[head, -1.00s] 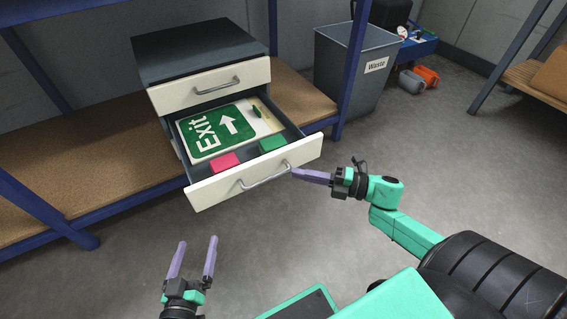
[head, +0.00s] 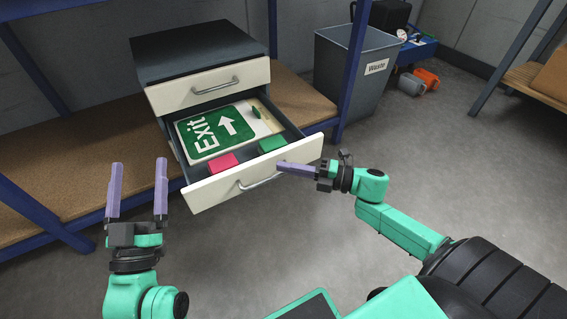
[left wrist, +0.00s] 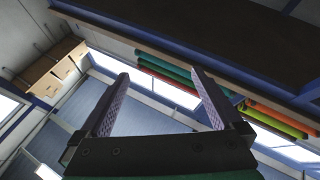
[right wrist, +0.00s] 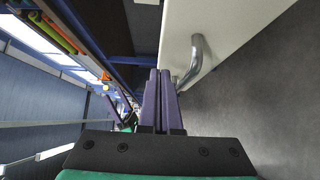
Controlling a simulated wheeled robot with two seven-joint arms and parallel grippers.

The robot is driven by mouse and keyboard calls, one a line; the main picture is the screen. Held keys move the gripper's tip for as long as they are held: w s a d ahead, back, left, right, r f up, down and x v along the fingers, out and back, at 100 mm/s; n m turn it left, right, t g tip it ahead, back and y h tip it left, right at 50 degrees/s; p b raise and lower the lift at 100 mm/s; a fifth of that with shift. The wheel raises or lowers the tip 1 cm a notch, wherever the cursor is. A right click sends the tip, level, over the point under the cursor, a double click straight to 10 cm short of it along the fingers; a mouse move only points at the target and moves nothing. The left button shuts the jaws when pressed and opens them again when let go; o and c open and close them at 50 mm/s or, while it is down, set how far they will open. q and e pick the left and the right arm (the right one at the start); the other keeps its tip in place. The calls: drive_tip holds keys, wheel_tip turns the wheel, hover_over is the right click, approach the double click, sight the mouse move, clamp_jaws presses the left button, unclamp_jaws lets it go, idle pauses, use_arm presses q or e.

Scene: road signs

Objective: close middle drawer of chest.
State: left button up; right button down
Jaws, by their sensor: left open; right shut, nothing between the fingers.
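The chest (head: 196,48) is dark grey with white drawer fronts and stands on the wooden shelf. Its middle drawer (head: 254,181) is pulled out and holds a green Exit sign (head: 222,130), a red block (head: 222,163) and a green block (head: 271,144). My right gripper (head: 281,165) is shut and empty, its tips at the right part of the drawer front by the handle (head: 262,181). The handle and front also show in the right wrist view (right wrist: 192,60); contact is unclear. My left gripper (head: 138,165) is open and empty, left of the drawer.
The closed top drawer (head: 207,87) sits above. A blue rack post (head: 354,65) and a grey waste bin (head: 341,70) stand right of the chest. Another blue post (head: 40,213) stands at the left. The floor (head: 250,245) in front is clear.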

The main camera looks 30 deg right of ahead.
use_arm(q)
wheel_tip(320, 180, up, 12)
drive_tip(key=s+a+m+t+h+b, duration=0.1)
drive_tip(key=s+t+h, duration=0.1)
drive_tip(key=t, duration=0.1)
drive_tip(key=shift+s+a+m+t, duration=0.25)
drive_tip(key=shift+a+m+t, duration=0.05)
drive_tip(key=shift+a, duration=0.05)
use_arm(e)
drive_tip(key=shift+w, duration=1.1)
drive_tip(key=shift+w, duration=0.15)
